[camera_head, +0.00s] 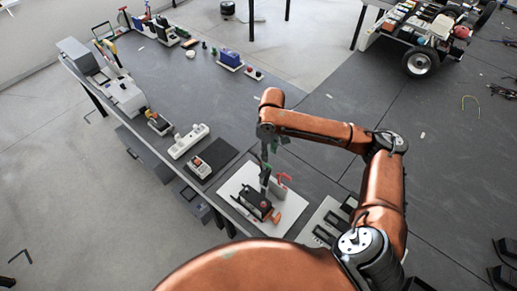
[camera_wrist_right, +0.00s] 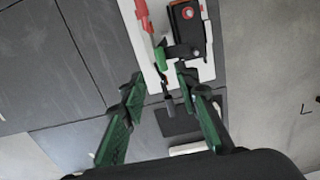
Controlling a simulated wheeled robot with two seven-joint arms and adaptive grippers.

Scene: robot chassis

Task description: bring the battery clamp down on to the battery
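A black battery-like block (camera_head: 252,200) with an orange part sits on a white board (camera_head: 234,186) at the table's front edge. In the right wrist view a black block (camera_wrist_right: 189,30) with a red round mark lies beside a red bar (camera_wrist_right: 145,15) and a dark link with a green piece (camera_wrist_right: 161,55). These look like the clamp; its exact shape is unclear. My right gripper (camera_head: 268,172) points down over the board. In the wrist view its green-padded fingers (camera_wrist_right: 160,76) are apart, with the clamp's dark end near or between them; contact cannot be told. My left gripper is not in view.
A white switch strip (camera_head: 188,141) and a dark tray (camera_head: 222,158) lie left of the board. A slotted pale rack (camera_head: 322,222) stands to its right. Several small devices line the far table edge. The middle of the grey table (camera_head: 180,80) is clear.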

